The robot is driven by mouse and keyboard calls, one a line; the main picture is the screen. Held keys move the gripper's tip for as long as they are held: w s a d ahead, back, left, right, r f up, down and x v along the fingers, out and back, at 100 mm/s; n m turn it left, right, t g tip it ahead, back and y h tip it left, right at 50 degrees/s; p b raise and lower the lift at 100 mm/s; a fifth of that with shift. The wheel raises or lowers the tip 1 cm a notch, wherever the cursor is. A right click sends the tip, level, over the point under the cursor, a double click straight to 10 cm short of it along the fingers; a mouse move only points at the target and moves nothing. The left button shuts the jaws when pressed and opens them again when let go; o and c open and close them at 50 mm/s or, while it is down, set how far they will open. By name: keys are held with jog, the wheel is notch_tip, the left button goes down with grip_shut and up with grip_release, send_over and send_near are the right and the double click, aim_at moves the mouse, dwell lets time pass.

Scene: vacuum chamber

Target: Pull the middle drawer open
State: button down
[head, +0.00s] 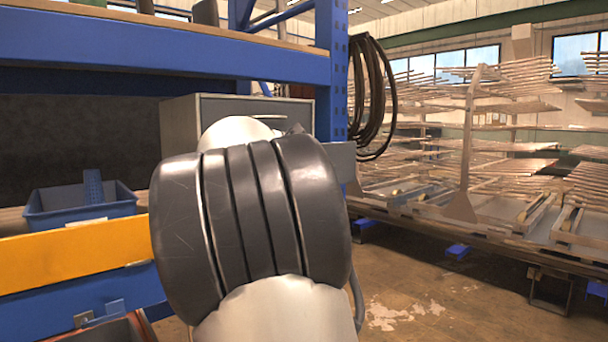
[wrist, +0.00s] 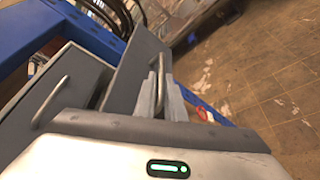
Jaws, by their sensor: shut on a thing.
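The grey drawer cabinet (head: 255,108) stands on the blue rack's shelf in the head view, mostly hidden behind my arm. In the wrist view, a grey drawer front (wrist: 132,78) stands out from its neighbour, with a dark gap beside it, so this drawer appears partly open. My gripper (wrist: 162,88) is shut on its metal handle (wrist: 162,64). Another drawer front (wrist: 72,88) with a bar handle (wrist: 50,102) lies to the left. My gripper is hidden in the head view.
The blue rack upright (head: 332,70) stands right beside the cabinet, with coiled black cables (head: 372,100) hanging there. A blue bin (head: 80,205) sits on the shelf at left, above a yellow beam (head: 75,252). Racks of pale rods (head: 480,150) stand at right; the floor between (head: 430,295) is mostly clear.

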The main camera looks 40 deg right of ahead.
jog(key=shift+s, duration=0.8)
jog(key=c, duration=2.1)
grip_release()
jog(key=shift+a, duration=0.1)
jog(key=p+v, duration=0.1)
jog(key=v, duration=1.6)
jog(key=shift+s+a+r, duration=0.1)
